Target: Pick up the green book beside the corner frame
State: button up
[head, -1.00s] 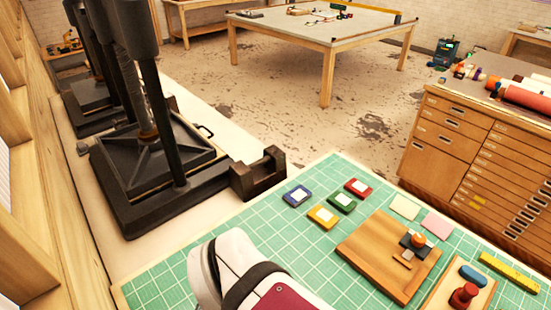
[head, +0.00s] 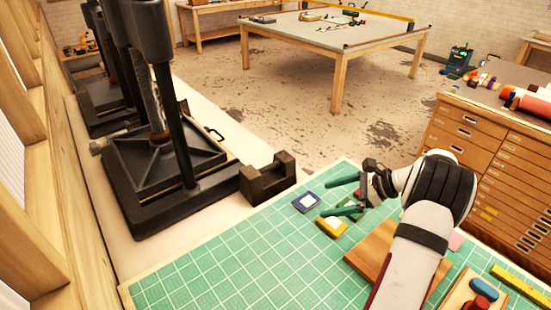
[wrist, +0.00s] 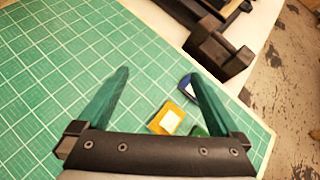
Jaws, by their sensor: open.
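The green book (wrist: 199,131) shows only in part in the wrist view, at the base of my right finger. In the head view it is mostly hidden behind my gripper. My gripper (head: 324,198) is open and empty, with its two teal fingers spread above the mat near the small books. In the wrist view my gripper (wrist: 158,73) has mat between its fingertips. A wooden board (head: 372,256), perhaps the corner frame, lies partly behind my arm.
A yellow book (head: 331,226) and a blue book (head: 306,202) lie near the green one. The green mat (head: 230,255) is clear to the left. A dark metal block (head: 267,178) and a black press (head: 165,180) stand beyond its edge.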

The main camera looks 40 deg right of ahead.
jog(key=s+d+f+m+t+h, duration=0.2)
jog(key=s+d+f+m, duration=0.3)
jog(key=d, duration=0.4)
jog(key=m+t+h, duration=0.2)
jog(key=m+h, duration=0.1)
send_near(361, 214)
jog(key=x, duration=0.9)
jog(key=shift+w+a+r, duration=0.1)
jog(key=shift+w+r, duration=0.1)
jog(key=shift+w, duration=0.25)
jog(key=shift+w+f, duration=0.15)
jog(key=shift+w, duration=0.25)
jog(key=c, duration=1.3)
